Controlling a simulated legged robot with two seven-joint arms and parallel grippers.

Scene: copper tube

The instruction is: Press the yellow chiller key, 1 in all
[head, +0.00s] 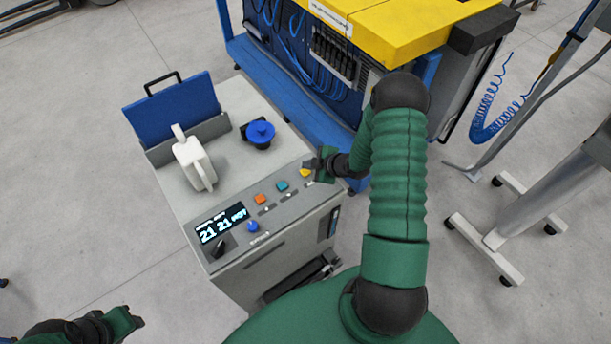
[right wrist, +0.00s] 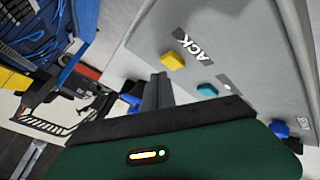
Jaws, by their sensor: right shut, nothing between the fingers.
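The yellow key (head: 306,173) sits at the right end of a row of keys on the sloped front panel of the grey chiller (head: 262,252). In the right wrist view the yellow key (right wrist: 172,61) stands beside an "ACK" label, uncovered. My right gripper (head: 319,164) is shut and empty, close to the yellow key at the panel's right edge. In the right wrist view its dark fingers (right wrist: 157,92) end just beside the key, with a small gap in the picture; contact cannot be told. My left gripper (head: 133,319) is at the lower left, away from the chiller; its jaws are unclear.
A teal key (head: 282,186), an orange key (head: 260,199), a blue knob (head: 253,226) and a lit display (head: 222,223) share the panel. A white jug-like part (head: 194,163) and a blue cap (head: 260,133) are on top. A blue-framed yellow-topped machine (head: 385,30) stands behind.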

